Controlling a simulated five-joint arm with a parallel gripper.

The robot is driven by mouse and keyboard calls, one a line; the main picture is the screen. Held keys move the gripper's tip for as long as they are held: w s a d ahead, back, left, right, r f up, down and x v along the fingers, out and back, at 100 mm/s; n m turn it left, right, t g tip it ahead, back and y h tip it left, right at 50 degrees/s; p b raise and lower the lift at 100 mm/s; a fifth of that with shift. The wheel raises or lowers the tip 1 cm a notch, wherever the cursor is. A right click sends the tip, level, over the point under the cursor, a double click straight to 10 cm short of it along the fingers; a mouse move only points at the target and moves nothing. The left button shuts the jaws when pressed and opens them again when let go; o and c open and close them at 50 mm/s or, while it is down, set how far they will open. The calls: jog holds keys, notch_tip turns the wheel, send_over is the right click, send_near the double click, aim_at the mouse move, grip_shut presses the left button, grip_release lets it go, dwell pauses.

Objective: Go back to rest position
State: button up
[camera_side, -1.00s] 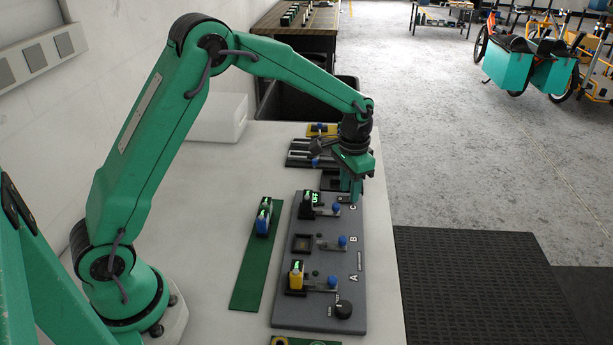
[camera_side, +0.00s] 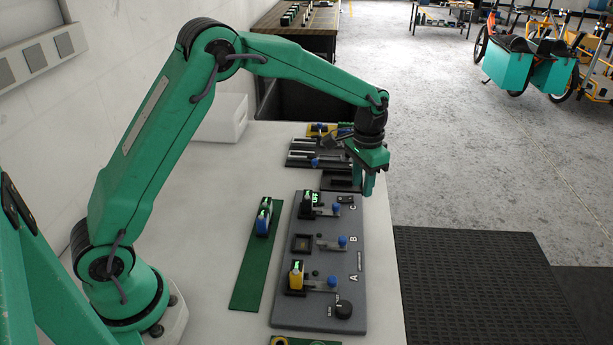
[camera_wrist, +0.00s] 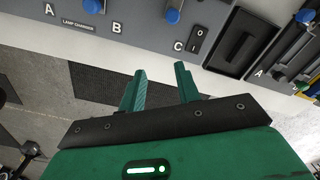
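My green gripper (camera_side: 368,186) hangs near the far right corner of the grey charger panel (camera_side: 352,272), above and apart from it. In the wrist view its two fingers (camera_wrist: 160,80) stand apart with nothing between them. On the panel, a yellow block (camera_side: 296,276) stands in slot A and a dark block with a lit green display (camera_side: 308,203) stands at slot C. The slot at B (camera_side: 302,244) looks empty. A blue block (camera_side: 263,217) stands on a green strip (camera_side: 250,278) left of the panel.
More dark fixtures (camera_side: 312,158) line the table behind the panel. A white bin (camera_side: 222,120) stands at the back left. The table (camera_side: 222,215) is clear between my base and the green strip. A black floor mat (camera_side: 480,280) lies right of the table.

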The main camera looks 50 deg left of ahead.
jog(key=s+a+r+t, duration=0.2)
jog(key=s+r, duration=0.5)
jog(key=r, duration=0.2)
jog(key=s+a+r+n+t, duration=0.1)
jog(key=s+r, duration=0.1)
jog(key=s, duration=0.9)
jog(key=s+a+r+n+t, duration=0.2)
jog(key=s+r, duration=0.1)
jog(key=s, duration=0.9)
jog(key=shift+s+a+r+t, duration=0.2)
jog(key=shift+a+r+t, duration=0.1)
jog(key=shift+r, duration=0.05)
